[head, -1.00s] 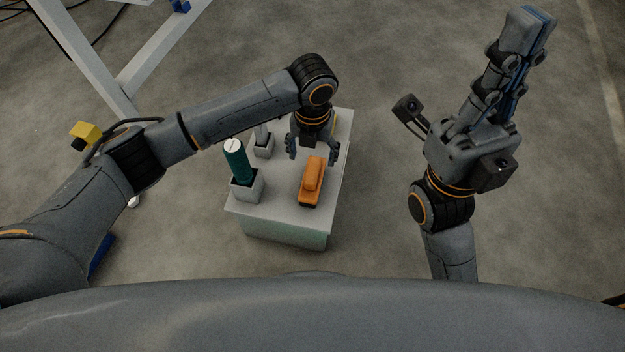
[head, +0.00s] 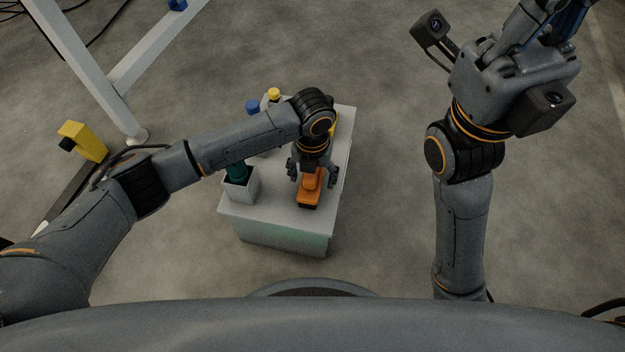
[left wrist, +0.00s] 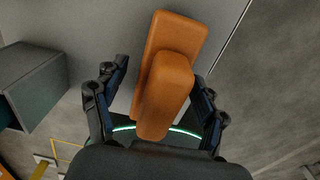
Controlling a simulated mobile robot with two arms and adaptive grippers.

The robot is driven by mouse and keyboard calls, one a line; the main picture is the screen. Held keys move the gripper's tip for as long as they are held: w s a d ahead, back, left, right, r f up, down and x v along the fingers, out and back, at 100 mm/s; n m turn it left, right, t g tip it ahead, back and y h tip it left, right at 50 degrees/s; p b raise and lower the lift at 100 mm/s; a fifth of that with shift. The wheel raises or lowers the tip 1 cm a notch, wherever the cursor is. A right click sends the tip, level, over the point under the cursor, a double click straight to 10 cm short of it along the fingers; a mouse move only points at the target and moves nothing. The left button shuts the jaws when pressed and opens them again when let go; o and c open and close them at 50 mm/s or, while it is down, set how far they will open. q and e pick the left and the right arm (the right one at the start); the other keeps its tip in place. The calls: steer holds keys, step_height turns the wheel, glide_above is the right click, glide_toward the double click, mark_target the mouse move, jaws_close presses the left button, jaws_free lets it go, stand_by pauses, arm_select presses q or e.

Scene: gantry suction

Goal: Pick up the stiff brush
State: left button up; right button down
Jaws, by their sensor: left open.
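The stiff brush (head: 308,196) is an orange block with a raised orange grip and a dark underside. It lies on the light-topped stand near its front right edge. My left gripper (head: 312,175) is over the back part of the brush, pointing down. In the left wrist view the brush's grip (left wrist: 166,85) lies between the two open fingers, one on each side, with a gap visible at the left finger. Contact at the right finger is hard to judge. My right gripper (head: 552,20) is up at the top right, away from the stand, its fingers cut off by the frame.
A grey holder (head: 240,187) with a green cylinder (head: 236,171) stands left of the brush, partly under my left forearm. Bottles with blue (head: 252,106) and yellow (head: 274,94) caps stand at the back. The stand's top (head: 270,212) is bare in front.

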arm_select(q)
steer(key=c, duration=1.2)
steer(key=shift+c, duration=0.2)
